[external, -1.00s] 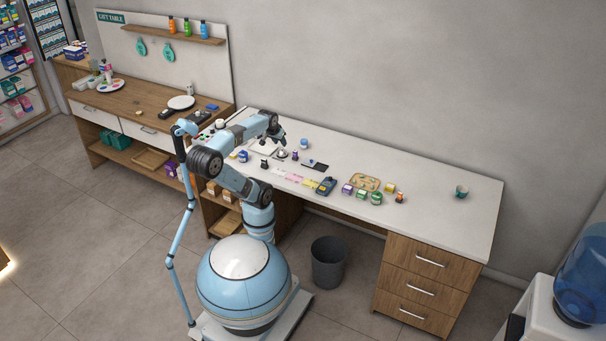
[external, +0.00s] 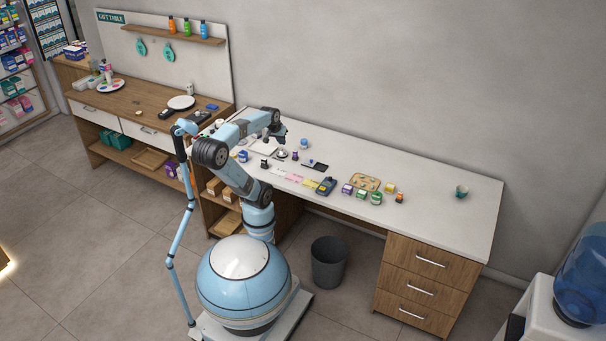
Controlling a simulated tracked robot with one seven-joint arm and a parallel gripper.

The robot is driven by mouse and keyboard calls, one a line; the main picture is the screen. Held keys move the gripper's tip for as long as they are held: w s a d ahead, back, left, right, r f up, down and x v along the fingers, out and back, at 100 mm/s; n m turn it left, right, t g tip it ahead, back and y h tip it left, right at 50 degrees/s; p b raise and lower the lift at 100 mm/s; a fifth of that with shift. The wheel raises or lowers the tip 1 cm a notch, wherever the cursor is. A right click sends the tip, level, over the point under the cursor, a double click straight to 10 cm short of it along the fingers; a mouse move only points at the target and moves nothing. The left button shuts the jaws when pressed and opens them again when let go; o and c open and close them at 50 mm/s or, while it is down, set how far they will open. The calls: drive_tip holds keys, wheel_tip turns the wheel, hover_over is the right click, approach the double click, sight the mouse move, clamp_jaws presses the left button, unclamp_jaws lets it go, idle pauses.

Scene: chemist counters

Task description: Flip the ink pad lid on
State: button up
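A flat dark rectangle with a small blue spot (external: 315,166) lies on the white counter right of my gripper. It looks like the ink pad, but it is too small to tell its lid from its base. My gripper (external: 274,138) is over the left part of the counter, near a white tray-like sheet (external: 263,147). It is apart from the dark rectangle. Its fingers are too small and partly hidden by my arm, so I cannot tell whether they are open or shut or hold anything.
Small bottles and stamps stand near the gripper, including a blue one (external: 243,156). Pink and yellow notes (external: 294,178), a dark blue-yellow device (external: 326,186), several small jars (external: 362,194) and a patterned board (external: 365,182) lie further right. The counter's right end is mostly clear.

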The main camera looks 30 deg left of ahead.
sight(311, 162)
drive_tip(key=w+f+n+g+h, duration=0.1)
drive_tip(key=w+f+n, duration=0.1)
drive_tip(key=w+n, duration=0.1)
drive_tip(key=w+a+f+n+g+h, duration=0.1)
drive_tip(key=w+f+n, duration=0.1)
drive_tip(key=w, duration=0.3)
drive_tip(key=w+a+f+n+g+h, duration=0.1)
drive_tip(key=w+f+n, duration=0.1)
drive_tip(key=w+n, duration=0.2)
drive_tip(key=shift+w+a+n+h, duration=0.25)
drive_tip(key=shift+w+n+h, duration=0.05)
drive_tip(key=shift+w, duration=0.15)
clamp_jaws()
drive_tip(key=w+a+f+n+h, duration=0.3)
drive_tip(key=w+a+f+n, duration=0.3)
drive_tip(key=w+f+n, duration=0.2)
wheel_tip(311, 162, down, 2)
drive_tip(key=shift+w+f+n+g, duration=0.15)
drive_tip(key=shift+w+n+g, duration=0.2)
drive_tip(key=shift+w, duration=0.75)
drive_tip(key=shift+f, duration=0.1)
